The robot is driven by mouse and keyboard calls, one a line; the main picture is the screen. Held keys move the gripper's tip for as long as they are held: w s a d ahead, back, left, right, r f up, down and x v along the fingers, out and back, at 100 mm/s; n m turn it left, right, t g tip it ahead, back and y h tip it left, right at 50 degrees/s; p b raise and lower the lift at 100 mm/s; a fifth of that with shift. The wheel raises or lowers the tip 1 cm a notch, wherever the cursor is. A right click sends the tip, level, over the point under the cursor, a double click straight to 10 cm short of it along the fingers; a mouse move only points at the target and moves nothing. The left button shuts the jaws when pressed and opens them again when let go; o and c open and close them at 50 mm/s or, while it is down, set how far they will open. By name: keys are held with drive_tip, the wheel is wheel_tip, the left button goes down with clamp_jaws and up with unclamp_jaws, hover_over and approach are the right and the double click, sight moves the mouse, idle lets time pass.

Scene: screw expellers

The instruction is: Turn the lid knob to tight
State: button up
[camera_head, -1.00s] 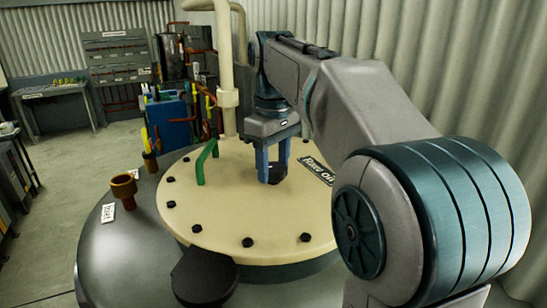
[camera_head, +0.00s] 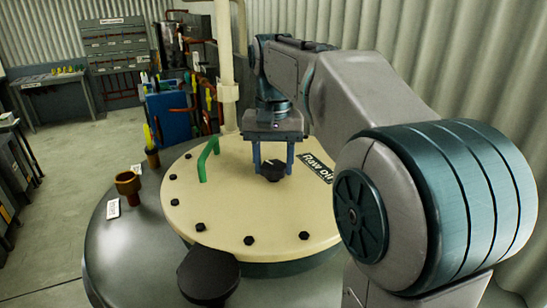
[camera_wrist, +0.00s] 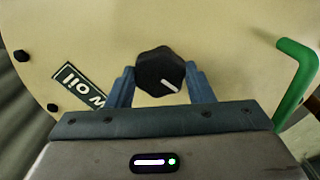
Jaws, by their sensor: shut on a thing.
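The black lid knob (camera_head: 273,173) stands on the cream round lid (camera_head: 215,215) in the head view. In the wrist view the knob (camera_wrist: 158,66) is a faceted black grip with a white pointer line aimed to the lower right. My gripper (camera_head: 272,163) points down over the lid, with one blue finger on each side of the knob. It is shut on the knob; the fingers also show in the wrist view (camera_wrist: 161,80). I see no tight mark around the knob.
A green handle (camera_head: 207,160) rises from the lid left of my gripper. A "Raw oil" label (camera_head: 318,168) lies to its right. Black bolts ring the lid. A cream pipe (camera_head: 225,80) stands behind. A brown cup-shaped fitting (camera_head: 128,186) sits at the left on the grey tank top.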

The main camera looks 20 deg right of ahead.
sight(273, 165)
drive_tip(key=shift+m, duration=1.6)
drive_tip(key=o, duration=1)
drive_tip(key=shift+c, duration=0.2)
wheel_tip(273, 165, up, 14)
drive_tip(key=p, duration=0.1)
drive_tip(key=shift+f, duration=0.1)
